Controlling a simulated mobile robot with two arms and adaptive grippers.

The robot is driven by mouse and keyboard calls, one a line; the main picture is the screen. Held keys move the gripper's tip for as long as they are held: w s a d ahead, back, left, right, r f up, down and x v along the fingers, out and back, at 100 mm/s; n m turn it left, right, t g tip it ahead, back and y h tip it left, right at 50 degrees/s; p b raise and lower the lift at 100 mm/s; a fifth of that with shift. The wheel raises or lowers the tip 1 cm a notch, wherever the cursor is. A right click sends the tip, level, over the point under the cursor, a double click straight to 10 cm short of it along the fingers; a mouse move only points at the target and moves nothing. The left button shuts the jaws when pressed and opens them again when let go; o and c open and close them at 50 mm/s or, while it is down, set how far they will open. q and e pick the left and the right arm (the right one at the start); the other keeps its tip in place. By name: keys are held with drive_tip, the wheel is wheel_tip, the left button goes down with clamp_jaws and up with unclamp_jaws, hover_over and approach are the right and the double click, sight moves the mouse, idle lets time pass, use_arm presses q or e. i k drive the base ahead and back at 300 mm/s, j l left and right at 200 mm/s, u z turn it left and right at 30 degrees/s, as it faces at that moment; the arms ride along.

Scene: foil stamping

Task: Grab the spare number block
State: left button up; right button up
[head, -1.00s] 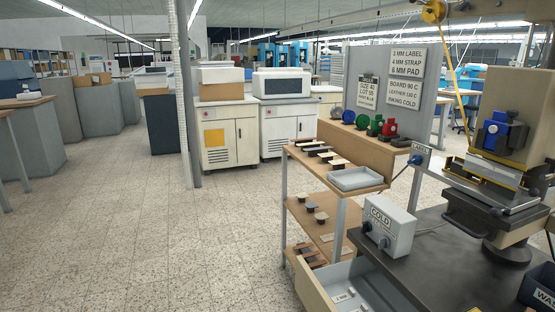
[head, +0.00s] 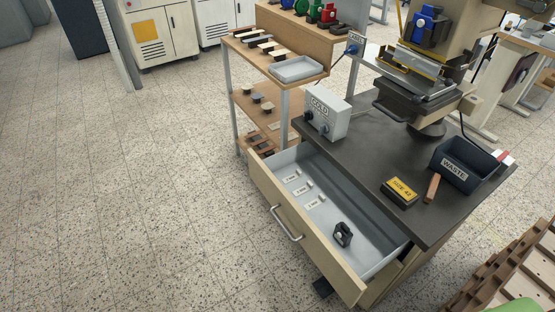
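A small black block (head: 343,234) with an opening or loop in it stands in the open drawer (head: 276,204), near the drawer's right end. I cannot read any number on it. A black block with a yellow top marked "SIZE 42" (head: 400,191) lies on the dark bench top (head: 385,150), left of a brown wooden piece (head: 433,187). I cannot tell from the view which of these is the spare number block. Neither of my grippers is in view.
The drawer holds several small labels (head: 303,190). A black "WASTE" bin (head: 463,167), a grey "COLD" box (head: 326,117) and the stamping press (head: 425,85) stand on the bench. A shelf rack (head: 285,100) with a grey tray (head: 298,69) is behind. The floor at left is clear.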

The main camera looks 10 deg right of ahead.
sight(402, 195)
drive_tip(key=z, duration=1.4)
